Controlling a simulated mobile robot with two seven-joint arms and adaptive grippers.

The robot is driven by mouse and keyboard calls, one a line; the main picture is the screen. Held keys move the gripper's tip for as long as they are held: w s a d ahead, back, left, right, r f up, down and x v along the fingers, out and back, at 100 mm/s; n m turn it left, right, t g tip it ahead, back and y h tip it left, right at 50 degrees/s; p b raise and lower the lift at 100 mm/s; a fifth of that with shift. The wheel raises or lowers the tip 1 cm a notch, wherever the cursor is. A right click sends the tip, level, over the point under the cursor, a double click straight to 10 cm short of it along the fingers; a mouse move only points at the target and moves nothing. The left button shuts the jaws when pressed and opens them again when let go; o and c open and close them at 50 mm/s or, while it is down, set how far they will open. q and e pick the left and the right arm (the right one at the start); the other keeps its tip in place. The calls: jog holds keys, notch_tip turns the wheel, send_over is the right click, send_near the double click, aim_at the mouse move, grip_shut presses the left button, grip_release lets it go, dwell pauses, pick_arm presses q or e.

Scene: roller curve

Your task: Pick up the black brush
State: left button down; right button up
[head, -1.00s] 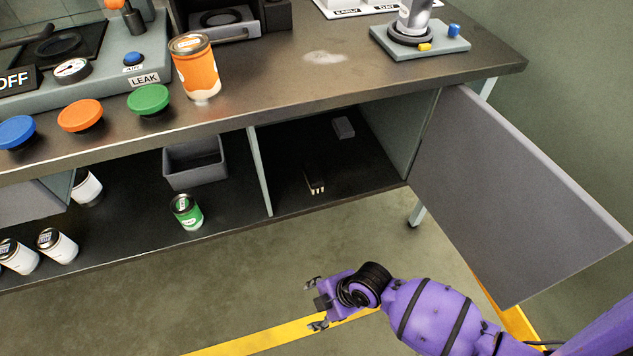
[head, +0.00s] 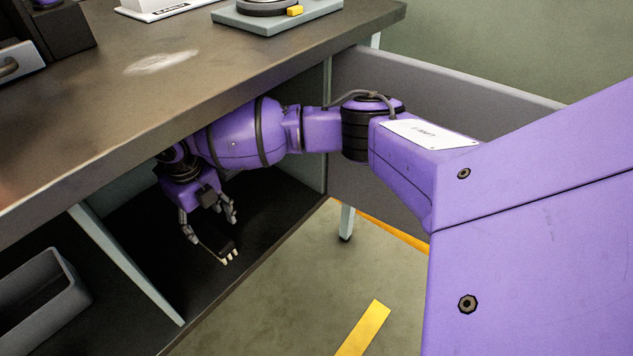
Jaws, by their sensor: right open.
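The black brush (head: 218,246) lies on the dark floor of the open cupboard under the bench, its pale bristle tips facing the front edge. My right arm reaches in under the bench top from the right. My right gripper (head: 212,228) is open, with its fingers pointing down and one on each side of the brush's rear end. I cannot tell whether the fingers touch the brush. Part of the brush may be hidden behind the gripper. My left gripper is not in view.
The bench top (head: 90,125) hangs over the cupboard. A divider (head: 125,262) stands left of the brush, with a grey bin (head: 40,300) beyond it. The floor in front (head: 300,290) is clear.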

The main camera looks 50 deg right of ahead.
aim_at(212, 235)
jog(key=f, duration=0.2)
jog(key=f+b, duration=0.1)
jog(key=shift+s+a, duration=0.1)
jog(key=shift+s, duration=0.15)
notch_tip(212, 235, down, 4)
jog(key=shift+s+a+r+b, duration=0.1)
jog(key=shift+b, duration=0.75)
jog(key=shift+f, duration=0.3)
jog(key=shift+r, duration=0.1)
jog(key=c, duration=0.7)
jog(key=shift+r, duration=0.1)
jog(key=c, duration=0.6)
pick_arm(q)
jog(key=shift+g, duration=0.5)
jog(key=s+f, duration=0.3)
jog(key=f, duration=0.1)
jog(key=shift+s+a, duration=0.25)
